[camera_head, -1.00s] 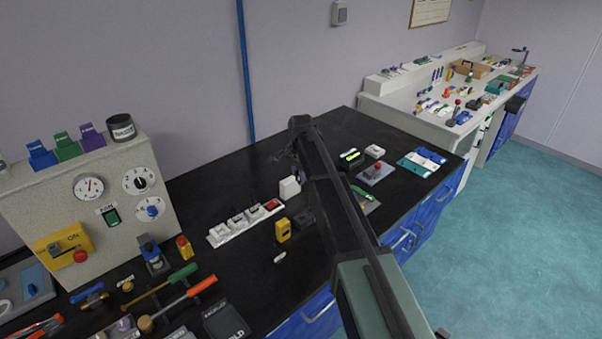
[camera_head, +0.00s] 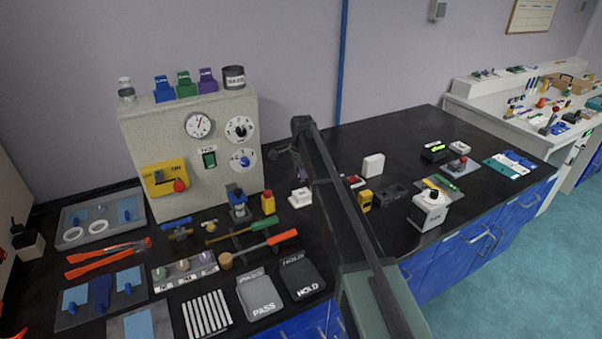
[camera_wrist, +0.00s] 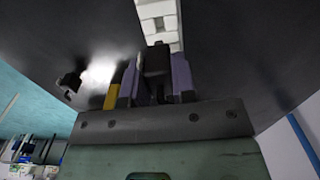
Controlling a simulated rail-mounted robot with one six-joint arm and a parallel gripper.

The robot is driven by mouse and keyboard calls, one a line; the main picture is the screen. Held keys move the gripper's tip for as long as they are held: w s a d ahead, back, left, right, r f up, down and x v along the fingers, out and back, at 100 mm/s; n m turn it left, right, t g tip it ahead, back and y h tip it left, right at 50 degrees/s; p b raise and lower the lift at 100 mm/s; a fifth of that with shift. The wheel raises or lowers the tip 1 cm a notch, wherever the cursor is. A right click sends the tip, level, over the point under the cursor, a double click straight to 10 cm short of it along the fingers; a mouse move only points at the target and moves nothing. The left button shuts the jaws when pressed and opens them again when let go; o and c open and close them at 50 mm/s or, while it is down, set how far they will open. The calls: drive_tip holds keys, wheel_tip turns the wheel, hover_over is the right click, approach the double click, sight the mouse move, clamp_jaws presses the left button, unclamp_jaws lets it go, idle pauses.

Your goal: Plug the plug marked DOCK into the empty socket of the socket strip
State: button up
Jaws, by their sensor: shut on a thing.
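The white socket strip (camera_head: 299,198) lies on the black bench. In the head view its middle is hidden behind my arm; its left end and a red switch (camera_head: 352,181) show. In the wrist view the strip (camera_wrist: 158,18) runs ahead of the fingers, with white squarish units along it. My gripper (camera_wrist: 155,88) is shut on a black plug (camera_wrist: 156,62), held between two purple-grey fingers. The plug's front overlaps the strip's near end in this view; I cannot tell whether they touch. No DOCK mark is readable, and the empty socket cannot be made out.
The grey instrument cabinet (camera_head: 140,130) stands left. Bare bench lies behind the strip.

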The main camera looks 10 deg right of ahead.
drive_tip(key=shift+f+b, duration=2.15)
drive_tip(key=shift+f+b, duration=1.15)
drive_tip(key=o, duration=1)
drive_tip(key=shift+r, duration=0.1)
wheel_tip(320, 180, up, 5)
drive_tip(key=p, duration=0.5)
drive_tip(key=shift+r, duration=0.15)
drive_tip(key=shift+f, duration=0.2)
